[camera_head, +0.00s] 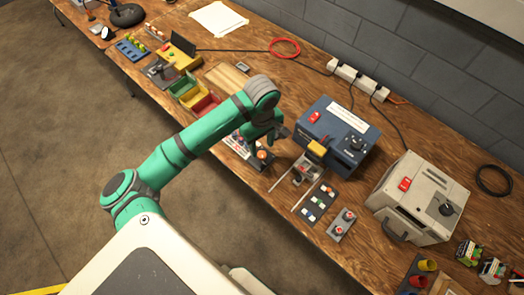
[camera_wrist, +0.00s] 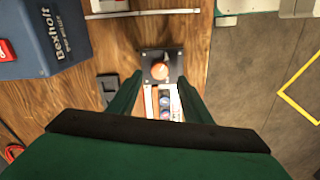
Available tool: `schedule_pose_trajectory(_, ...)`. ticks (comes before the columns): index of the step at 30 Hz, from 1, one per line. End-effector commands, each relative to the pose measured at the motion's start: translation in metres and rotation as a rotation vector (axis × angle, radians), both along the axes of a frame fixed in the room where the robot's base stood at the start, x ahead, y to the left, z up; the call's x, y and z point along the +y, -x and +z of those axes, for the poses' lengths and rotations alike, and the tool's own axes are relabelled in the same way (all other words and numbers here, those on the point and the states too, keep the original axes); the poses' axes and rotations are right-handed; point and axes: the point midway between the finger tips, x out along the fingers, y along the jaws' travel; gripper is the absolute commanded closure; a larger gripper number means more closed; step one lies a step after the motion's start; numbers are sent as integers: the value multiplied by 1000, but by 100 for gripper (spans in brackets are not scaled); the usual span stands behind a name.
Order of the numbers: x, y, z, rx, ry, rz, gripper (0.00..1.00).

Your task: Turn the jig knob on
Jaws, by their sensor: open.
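An orange round knob (camera_wrist: 160,70) sits on a dark square plate with screws at its corners, and I take it to be the jig knob. In the wrist view my gripper (camera_wrist: 160,84) is open, with one green finger on each side just below the knob. I cannot tell whether the fingers touch it. In the head view the knob (camera_head: 262,154) is near the table's front edge, and my gripper (camera_head: 268,140) is close above it. A marking showing its on position is too small to read.
A blue box (camera_head: 338,135) with a red switch stands behind, right of the knob. A beige box (camera_head: 418,197) stands further right. Red, green and yellow bins (camera_head: 194,95) lie left behind my arm.

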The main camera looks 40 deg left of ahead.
Motion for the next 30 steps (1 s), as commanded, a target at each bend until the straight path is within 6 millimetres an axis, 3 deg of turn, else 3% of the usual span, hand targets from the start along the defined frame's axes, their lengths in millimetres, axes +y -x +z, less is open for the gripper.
schedule_pose_trajectory(3, 0, 0, -20, 1, 1, 0, 55)
schedule_pose_trajectory(9, 0, 0, -41, 1, 0, 0, 55)
schedule_pose_trajectory(21, 0, 0, -47, -1, -1, -1, 55)
schedule_pose_trajectory(26, 0, 0, -47, -1, -1, -1, 93)
schedule_pose_trajectory(30, 0, 0, -47, 0, -1, -2, 96)
